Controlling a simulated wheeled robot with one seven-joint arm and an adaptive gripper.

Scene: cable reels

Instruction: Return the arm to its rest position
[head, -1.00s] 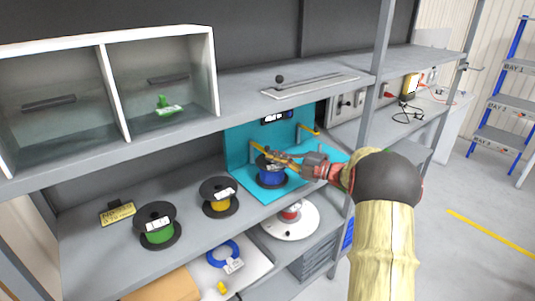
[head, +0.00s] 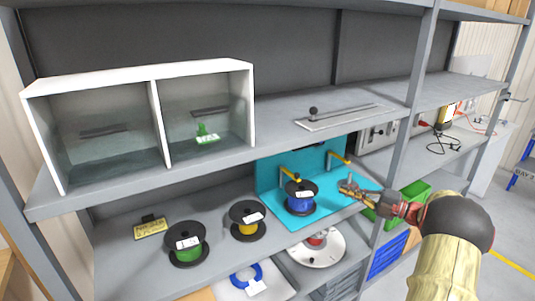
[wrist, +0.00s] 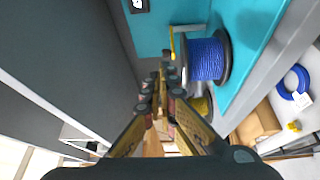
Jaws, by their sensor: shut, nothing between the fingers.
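My gripper (head: 347,187) is shut and empty. In the head view it is over the right part of the teal station (head: 330,212), right of the blue reel (head: 300,198) and apart from it. The blue reel stands on the teal base below a yellow hook. In the wrist view my gripper (wrist: 160,80) points forward, with the blue reel (wrist: 207,60) beyond it to the right, lying sideways in that picture. My forearm comes in from the lower right of the head view.
A yellow reel (head: 247,221) and a green reel (head: 185,245) stand on the same shelf to the left. A white two-bay box (head: 155,75) sits on the upper shelf. A shelf post (head: 409,120) rises close to my arm. A green bin (head: 414,193) lies behind my wrist.

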